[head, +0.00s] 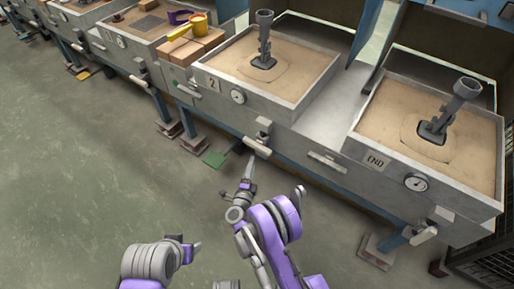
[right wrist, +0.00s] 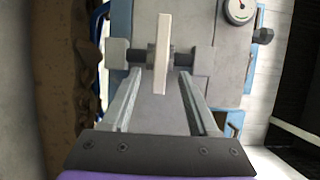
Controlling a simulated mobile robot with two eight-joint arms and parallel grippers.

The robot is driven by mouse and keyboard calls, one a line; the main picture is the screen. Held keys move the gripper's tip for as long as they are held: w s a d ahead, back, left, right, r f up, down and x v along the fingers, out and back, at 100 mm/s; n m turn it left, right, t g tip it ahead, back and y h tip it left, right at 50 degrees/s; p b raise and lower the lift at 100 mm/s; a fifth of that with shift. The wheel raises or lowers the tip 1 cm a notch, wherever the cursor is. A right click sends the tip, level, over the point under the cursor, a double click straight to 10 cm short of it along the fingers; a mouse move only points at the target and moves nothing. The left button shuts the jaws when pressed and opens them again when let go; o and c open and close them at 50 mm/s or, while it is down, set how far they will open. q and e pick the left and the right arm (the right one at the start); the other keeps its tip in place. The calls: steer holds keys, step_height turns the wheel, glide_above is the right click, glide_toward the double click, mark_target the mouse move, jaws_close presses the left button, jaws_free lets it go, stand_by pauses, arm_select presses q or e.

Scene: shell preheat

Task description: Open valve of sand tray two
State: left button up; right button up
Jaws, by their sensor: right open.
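Sand tray two (head: 232,98) is a grey metal box of sand with a "2" plate and a round gauge on its front. Its valve (head: 258,145) sits low on the front, with a pale lever handle. In the right wrist view the pale handle (right wrist: 162,50) stands upright on a dark horizontal stem, between and just beyond my fingers. My right gripper (head: 250,168) is below the valve in the head view. It is open and empty, its two fingers (right wrist: 156,95) apart on either side of the handle. My left gripper (head: 194,250) is low at left, away from the trays; its jaws are unclear.
The END tray (head: 400,170) with its own gauge and valve stands at right. A drawer-like handle (head: 328,160) sticks out right of the valve. The floor in front is clear.

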mark_target(256, 149)
steer(key=x, duration=1)
steer(key=shift+w+d+r+b, duration=0.1)
steer(key=shift+w+b, duration=0.05)
steer(key=shift+b, duration=0.25)
steer(key=shift+c, duration=0.2)
jaws_close()
stand_by(0.7)
